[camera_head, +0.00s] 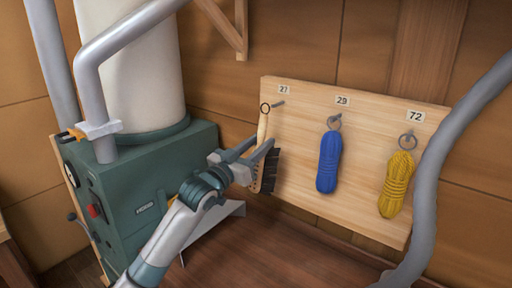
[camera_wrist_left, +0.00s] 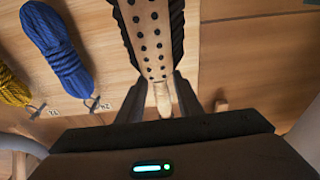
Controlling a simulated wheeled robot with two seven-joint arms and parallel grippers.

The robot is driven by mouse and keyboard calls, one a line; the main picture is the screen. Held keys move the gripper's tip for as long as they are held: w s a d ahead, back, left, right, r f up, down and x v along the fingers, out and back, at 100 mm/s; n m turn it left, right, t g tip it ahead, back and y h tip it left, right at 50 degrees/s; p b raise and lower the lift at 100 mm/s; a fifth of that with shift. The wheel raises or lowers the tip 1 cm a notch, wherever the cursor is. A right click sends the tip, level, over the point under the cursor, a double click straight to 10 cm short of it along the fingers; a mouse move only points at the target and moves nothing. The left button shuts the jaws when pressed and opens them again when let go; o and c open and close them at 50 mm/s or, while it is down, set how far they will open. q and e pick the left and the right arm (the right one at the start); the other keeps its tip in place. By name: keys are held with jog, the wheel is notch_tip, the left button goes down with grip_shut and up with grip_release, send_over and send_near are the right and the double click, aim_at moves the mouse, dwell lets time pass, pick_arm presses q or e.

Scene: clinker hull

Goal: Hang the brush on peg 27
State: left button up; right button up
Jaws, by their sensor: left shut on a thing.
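My left gripper (camera_head: 258,153) is shut on the wooden brush (camera_head: 256,183) with dark bristles, gripping it near its handle. The brush hangs upright in front of the board's left end, with a dark ring (camera_head: 265,107) at its top. Peg 27 (camera_head: 278,103) sticks out under the label "27". The ring is at the peg's tip in the head view; I cannot tell whether it is around the peg. In the left wrist view the brush's dotted back (camera_wrist_left: 150,38) and pale handle (camera_wrist_left: 163,98) show between the fingers. The ring is hidden there. My right gripper is not in view.
On the wooden board (camera_head: 300,180), a blue rope coil (camera_head: 329,162) hangs from peg 29 and a yellow coil (camera_head: 397,184) from peg 72. A green machine (camera_head: 150,190) stands close at left. A thick grey tube (camera_head: 455,140) curves past the board's right end.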

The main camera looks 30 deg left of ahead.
pick_arm(q)
jog(key=shift+f+b+x, duration=0.15)
jog(key=shift+b+x, duration=0.2)
jog(key=shift+x, duration=0.55)
jog(key=shift+f+b+x, duration=0.15)
jog(key=shift+b+x, duration=0.15)
jog(key=shift+x, duration=0.65)
jog(key=shift+w+d+f, duration=0.1)
jog(key=shift+w+f, duration=0.25)
jog(key=shift+w, duration=0.3)
jog(key=o, duration=1.3)
jog(key=shift+f, duration=0.1)
